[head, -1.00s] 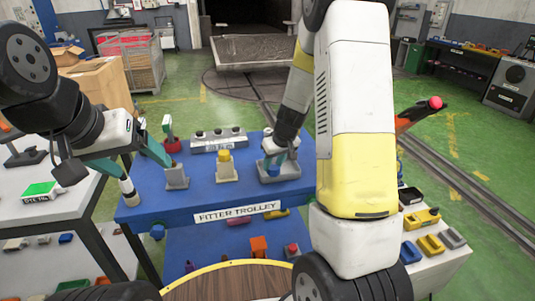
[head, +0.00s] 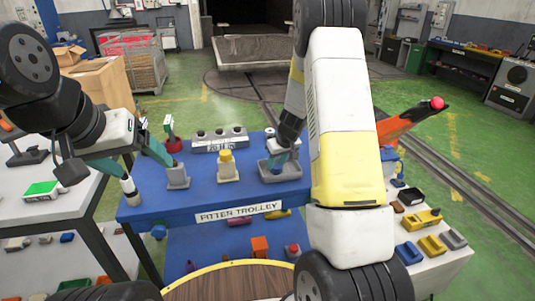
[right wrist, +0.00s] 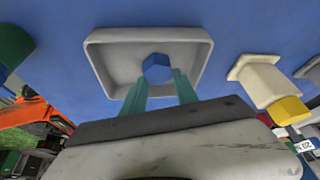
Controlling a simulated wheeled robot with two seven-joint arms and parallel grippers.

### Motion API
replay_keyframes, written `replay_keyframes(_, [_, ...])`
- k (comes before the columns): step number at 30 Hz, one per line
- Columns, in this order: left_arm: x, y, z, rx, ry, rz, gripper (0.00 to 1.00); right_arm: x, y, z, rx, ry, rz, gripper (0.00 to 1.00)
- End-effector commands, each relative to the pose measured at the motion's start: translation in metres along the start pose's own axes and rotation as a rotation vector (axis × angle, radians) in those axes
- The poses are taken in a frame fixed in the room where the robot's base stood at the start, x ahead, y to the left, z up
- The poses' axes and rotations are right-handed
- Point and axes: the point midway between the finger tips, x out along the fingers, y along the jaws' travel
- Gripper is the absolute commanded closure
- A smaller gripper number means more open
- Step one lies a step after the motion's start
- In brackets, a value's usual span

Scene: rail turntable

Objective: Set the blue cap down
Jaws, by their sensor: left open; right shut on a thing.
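The blue cap (right wrist: 157,68) is between the fingertips of my right gripper (right wrist: 160,85), which is shut on it. In the right wrist view the cap shows against the inside of a shallow grey tray (right wrist: 105,60). I cannot tell whether it touches the tray floor. In the head view my right gripper (head: 284,155) is low over the same tray (head: 296,175), on the right part of the blue trolley top. The fingers partly hide the cap there. My left gripper (head: 150,174) is open and empty over the trolley's left side.
A cream stand with a yellow top (head: 227,168) and a grey block (head: 178,177) stand left of the tray. A grey block with several dark knobs (head: 219,140) is behind.

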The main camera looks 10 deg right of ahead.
Motion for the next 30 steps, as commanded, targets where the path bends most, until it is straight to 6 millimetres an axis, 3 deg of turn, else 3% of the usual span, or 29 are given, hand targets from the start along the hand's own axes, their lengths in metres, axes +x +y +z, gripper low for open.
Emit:
replay_keyframes(2, [0.0, 0.0, 0.0, 0.0, 0.0, 0.0, 0.2, 0.003, 0.0, 0.002, 0.001, -0.001, 0.0, 1.0])
replay_keyframes(3, [0.0, 0.0, 0.0, 0.0, 0.0, 0.0, 0.2, 0.003, 0.0, 0.002, 0.0, -0.001, 0.0, 0.61])
replay_keyframes(6, [0.0, 0.0, 0.0, 0.0, 0.0, 0.0, 0.2, 0.003, 0.0, 0.002, 0.0, -0.001, 0.0, 0.43])
replay_keyframes(19, [0.0, 0.0, 0.0, 0.0, 0.0, 0.0, 0.2, -0.007, -0.001, -0.001, -0.002, 0.001, -0.001, 0.43])
replay_keyframes(30, [0.0, 0.0, 0.0, 0.0, 0.0, 0.0, 0.2, -0.082, -0.001, -0.002, -0.003, 0.003, 0.0, 0.43])
